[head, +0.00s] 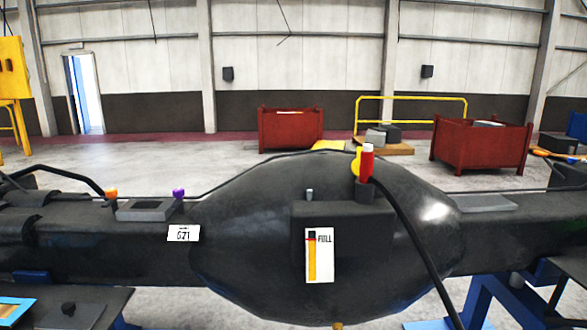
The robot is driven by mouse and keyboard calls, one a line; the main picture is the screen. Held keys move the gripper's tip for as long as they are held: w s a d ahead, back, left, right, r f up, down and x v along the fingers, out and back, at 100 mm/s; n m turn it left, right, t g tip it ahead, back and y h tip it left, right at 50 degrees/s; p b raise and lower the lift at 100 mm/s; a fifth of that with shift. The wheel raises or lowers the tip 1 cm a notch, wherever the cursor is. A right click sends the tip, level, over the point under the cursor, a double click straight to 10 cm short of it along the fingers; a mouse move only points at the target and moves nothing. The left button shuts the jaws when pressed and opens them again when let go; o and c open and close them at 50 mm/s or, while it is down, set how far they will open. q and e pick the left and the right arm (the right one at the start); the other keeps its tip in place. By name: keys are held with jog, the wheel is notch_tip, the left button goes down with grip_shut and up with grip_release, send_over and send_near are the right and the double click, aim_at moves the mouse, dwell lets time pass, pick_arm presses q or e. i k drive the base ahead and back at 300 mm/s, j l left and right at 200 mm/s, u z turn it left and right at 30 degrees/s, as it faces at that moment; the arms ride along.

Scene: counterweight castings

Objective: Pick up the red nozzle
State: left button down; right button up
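The red nozzle (367,163) stands upright in a dark holder on top of the large black rounded casting (255,225), right of the middle of the head view. It has a pale top and a yellow part (357,160) at its left side. A black hose (412,235) runs from beside it down the casting's front to the lower right. Neither of my grippers shows in this view.
A gauge plate marked FULL (320,256) is on the casting's front, with a label (184,233) to the left. Orange (111,192) and purple (178,193) caps stand at left. Red bins (290,128) (481,145) and a yellow rail (412,98) are behind.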

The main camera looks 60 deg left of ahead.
aim_at(366, 171)
jog(key=u, duration=1.55)
jog(key=l, duration=0.1)
